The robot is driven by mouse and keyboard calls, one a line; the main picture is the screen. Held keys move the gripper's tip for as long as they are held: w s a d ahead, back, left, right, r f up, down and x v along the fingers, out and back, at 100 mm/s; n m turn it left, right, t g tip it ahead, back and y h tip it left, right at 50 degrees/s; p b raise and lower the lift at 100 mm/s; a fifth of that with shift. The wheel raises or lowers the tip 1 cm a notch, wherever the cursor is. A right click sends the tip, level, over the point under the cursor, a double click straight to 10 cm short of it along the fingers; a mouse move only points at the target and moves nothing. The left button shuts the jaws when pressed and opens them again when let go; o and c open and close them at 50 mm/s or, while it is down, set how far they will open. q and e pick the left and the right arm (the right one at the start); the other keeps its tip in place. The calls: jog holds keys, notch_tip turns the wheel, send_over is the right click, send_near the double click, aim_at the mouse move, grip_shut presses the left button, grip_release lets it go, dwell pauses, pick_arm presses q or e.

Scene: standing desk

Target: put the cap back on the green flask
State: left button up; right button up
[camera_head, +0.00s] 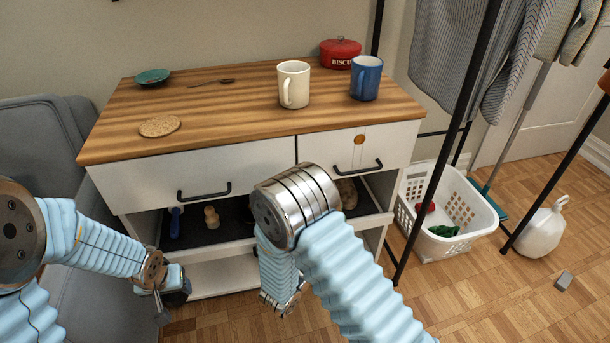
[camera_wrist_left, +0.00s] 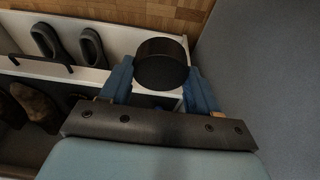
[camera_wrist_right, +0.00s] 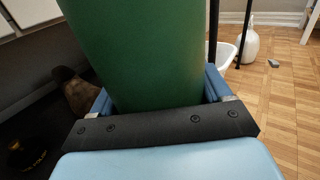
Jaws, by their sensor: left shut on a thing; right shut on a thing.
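The round black cap (camera_wrist_left: 161,64) is held between the blue fingers of my left gripper (camera_wrist_left: 160,80), in the left wrist view. The green flask (camera_wrist_right: 140,45) fills the middle of the right wrist view, between the fingers of my right gripper (camera_wrist_right: 158,88). Its top and mouth lie outside that view. In the head view my left gripper (camera_head: 168,290) is low at the left, in front of the cabinet. The right gripper and flask are mostly hidden behind my right arm there. Cap and flask never appear together in one view, so their gap cannot be judged.
The cabinet's wooden top (camera_head: 220,112) carries a white mug (camera_head: 294,85), a blue mug (camera_head: 366,78), a red tin (camera_head: 340,54), a green dish (camera_head: 153,77) and a cork mat (camera_head: 160,126). A grey chair (camera_head: 45,125) stands left; a white basket (camera_head: 470,205) stands right.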

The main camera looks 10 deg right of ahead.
jog(key=w+a+f+n+t+y, duration=0.2)
jog(key=a+n+t+y, duration=0.4)
jog(key=a, duration=0.9)
jog(key=n+y, duration=0.2)
jog(key=y, duration=0.2)
jog(key=shift+a+y, duration=0.3)
jog(key=shift+a, duration=0.05)
pick_arm(q)
jog(key=w+d+r+m+h, duration=0.1)
jog(key=w+d+r+m, duration=0.1)
jog(key=d+r, duration=0.9)
jog(key=w+d+r+m, duration=0.2)
jog(key=d+r+m, duration=0.2)
jog(key=d+r, duration=0.8)
jog(key=shift+d+m+g+h, duration=0.3)
jog(key=shift+d+h, duration=0.1)
jog(key=shift+d, duration=0.25)
jog(key=shift+f, duration=0.1)
jog(key=shift+s+a+x, duration=0.15)
jog(key=shift+x, duration=0.8)
jog(key=shift+s+a+x, duration=0.15)
jog(key=shift+s+x, duration=0.05)
jog(key=shift+x, duration=0.75)
jog(key=shift+f, duration=0.1)
